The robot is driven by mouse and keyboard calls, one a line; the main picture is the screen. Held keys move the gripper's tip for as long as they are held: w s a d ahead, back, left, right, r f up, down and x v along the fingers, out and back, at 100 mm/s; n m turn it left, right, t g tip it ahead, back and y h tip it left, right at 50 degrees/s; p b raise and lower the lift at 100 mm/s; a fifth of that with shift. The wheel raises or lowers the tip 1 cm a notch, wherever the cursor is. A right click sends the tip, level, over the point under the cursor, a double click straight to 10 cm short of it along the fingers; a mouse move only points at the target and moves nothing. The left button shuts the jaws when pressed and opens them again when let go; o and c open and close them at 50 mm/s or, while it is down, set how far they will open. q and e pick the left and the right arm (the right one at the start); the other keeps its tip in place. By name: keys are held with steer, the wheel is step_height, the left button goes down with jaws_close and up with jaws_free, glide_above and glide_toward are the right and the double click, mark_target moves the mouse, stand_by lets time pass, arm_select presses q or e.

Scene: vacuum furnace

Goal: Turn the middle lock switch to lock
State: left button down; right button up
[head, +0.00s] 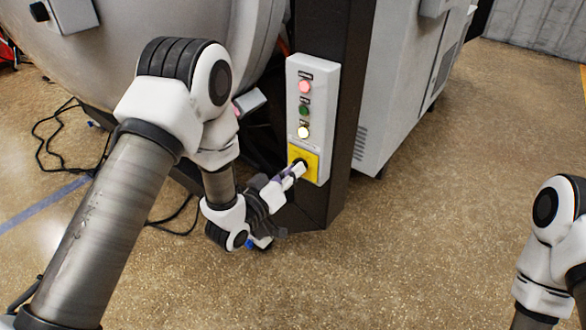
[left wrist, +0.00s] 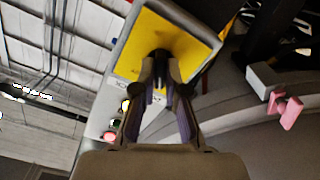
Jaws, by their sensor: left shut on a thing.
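The control box (head: 319,90) is a tall light-grey panel on a dark post. It carries red, green and whitish-yellow round lights or buttons in a column. At its bottom is a yellow plate (head: 311,163) with a dark switch (head: 299,163) on it. The yellow plate (left wrist: 183,44) and the black switch (left wrist: 160,54) also show in the left wrist view. My left gripper (head: 296,170) is at the switch, its fingers shut on it in the left wrist view (left wrist: 160,75). The fingers hide part of the switch, so its exact turn cannot be read. My right gripper is out of view.
A large rounded grey vessel (head: 190,25) stands behind my left arm. A grey cabinet (head: 400,80) stands right of the post. Black cables (head: 50,150) lie on the floor at left. The floor (head: 430,220) at right is clear. A pink handle (left wrist: 287,110) shows in the wrist view.

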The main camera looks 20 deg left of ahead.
arm_select(q)
steer(key=shift+n, duration=0.3)
steer(key=c, duration=1.2)
jaws_free()
steer(key=shift+s, duration=0.1)
steer(key=v, duration=1.1)
steer(key=shift+s+a, duration=0.1)
steer(key=shift+s, duration=0.3)
